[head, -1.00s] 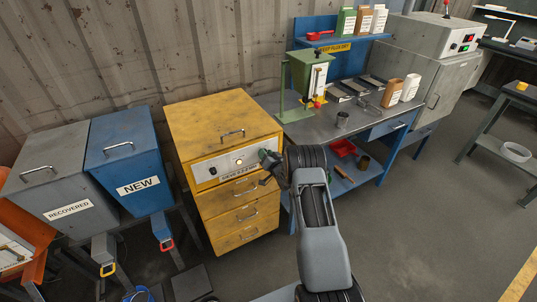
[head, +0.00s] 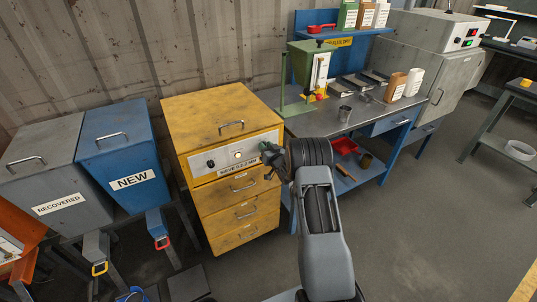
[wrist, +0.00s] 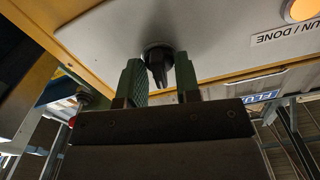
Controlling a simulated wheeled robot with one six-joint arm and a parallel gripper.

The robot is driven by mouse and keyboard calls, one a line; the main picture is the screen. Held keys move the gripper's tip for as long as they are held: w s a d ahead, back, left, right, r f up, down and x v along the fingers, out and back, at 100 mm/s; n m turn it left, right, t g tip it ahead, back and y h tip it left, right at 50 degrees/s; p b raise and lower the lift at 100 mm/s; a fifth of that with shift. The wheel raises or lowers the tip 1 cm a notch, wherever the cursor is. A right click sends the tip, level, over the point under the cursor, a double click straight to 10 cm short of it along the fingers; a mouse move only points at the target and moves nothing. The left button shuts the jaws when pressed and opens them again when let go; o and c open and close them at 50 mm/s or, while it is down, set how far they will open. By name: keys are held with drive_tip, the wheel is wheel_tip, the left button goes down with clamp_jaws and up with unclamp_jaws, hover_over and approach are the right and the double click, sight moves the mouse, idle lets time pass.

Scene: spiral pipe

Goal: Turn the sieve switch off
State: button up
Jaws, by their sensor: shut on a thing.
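The yellow sieve cabinet (head: 218,110) stands in the middle of the head view. Its pale front panel (head: 225,163) has a black knob (head: 210,163) at the left, a lit round lamp (head: 238,154) and a "SIEVE" label. My gripper (head: 265,151) is at the panel's right part and hides what is behind it. In the wrist view my gripper (wrist: 160,80) has its two green fingers on either side of a dark knob (wrist: 158,62) on the panel, shut on it. An orange lamp (wrist: 301,9) marked "RUN / DONE" glows to its right.
A blue "NEW" bin (head: 121,150) and a grey "RECOVERED" bin (head: 42,175) stand left of the cabinet. A blue workbench (head: 330,122) with cups, bottles and a green stand is close on the right. Open floor (head: 420,230) lies at the lower right.

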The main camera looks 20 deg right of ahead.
drive_tip(key=n+b, duration=0.2)
drive_tip(key=b, duration=0.2)
drive_tip(key=n+b, duration=0.3)
drive_tip(key=b, duration=0.1)
drive_tip(key=n+b, duration=0.3)
drive_tip(key=b, duration=0.1)
drive_tip(key=shift+f+b, duration=0.25)
drive_tip(key=shift+b, duration=0.05)
drive_tip(key=shift+r, duration=0.1)
drive_tip(key=o, duration=0.6)
drive_tip(key=shift+r, duration=0.1)
drive_tip(key=shift+c, duration=0.2)
drive_tip(key=shift+s+a, duration=0.1)
drive_tip(key=s+d, duration=0.1)
drive_tip(key=s, duration=1.2)
drive_tip(key=shift+s+d+b, duration=0.3)
drive_tip(key=shift+s, duration=0.05)
